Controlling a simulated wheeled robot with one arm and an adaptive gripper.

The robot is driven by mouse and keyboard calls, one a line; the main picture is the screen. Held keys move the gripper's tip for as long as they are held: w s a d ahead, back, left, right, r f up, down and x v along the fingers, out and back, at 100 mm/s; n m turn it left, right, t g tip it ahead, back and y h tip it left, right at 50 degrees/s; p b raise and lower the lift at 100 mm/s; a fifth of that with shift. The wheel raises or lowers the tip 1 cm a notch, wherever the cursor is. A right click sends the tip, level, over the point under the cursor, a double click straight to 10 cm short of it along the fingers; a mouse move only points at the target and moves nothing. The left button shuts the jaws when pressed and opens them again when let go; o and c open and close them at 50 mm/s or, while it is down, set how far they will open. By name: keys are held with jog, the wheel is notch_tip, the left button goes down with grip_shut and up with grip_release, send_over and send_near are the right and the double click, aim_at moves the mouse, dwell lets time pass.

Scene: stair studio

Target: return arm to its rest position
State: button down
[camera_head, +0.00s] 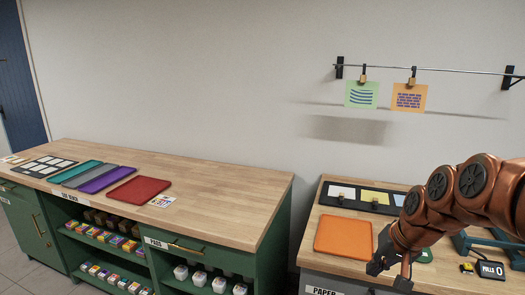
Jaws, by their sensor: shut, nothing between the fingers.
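My arm, copper-coloured with dark joint caps, reaches in from the right edge of the head view. My gripper (388,275) hangs low at its end, over the front of the right-hand bench (328,262). Its dark fingers point down and are small in the picture. It is shut and no object shows in it. An orange pad (343,236) lies on the bench just left of the gripper. A green thing (425,256) is partly hidden behind the arm.
A dark tray (350,208) with paper cards stands at the bench's back. A counter marked "PULLS 0" (491,269) sits right. Two notes (361,95) hang from a wall rail (440,70). The long left bench (215,185) carries coloured pads; a gap separates the benches.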

jog(key=s+a+f+n+g+h+p, duration=0.1)
jog(key=s+a+g, duration=0.2)
jog(key=s, duration=1.1)
jog(key=s+a+f+n+g+h+p, duration=0.1)
jog(key=s+a, duration=0.3)
jog(key=s, duration=0.9)
jog(key=shift+s+n+g+p, duration=0.35)
jog(key=shift+n+g+p, duration=0.35)
jog(key=shift+g, duration=0.2)
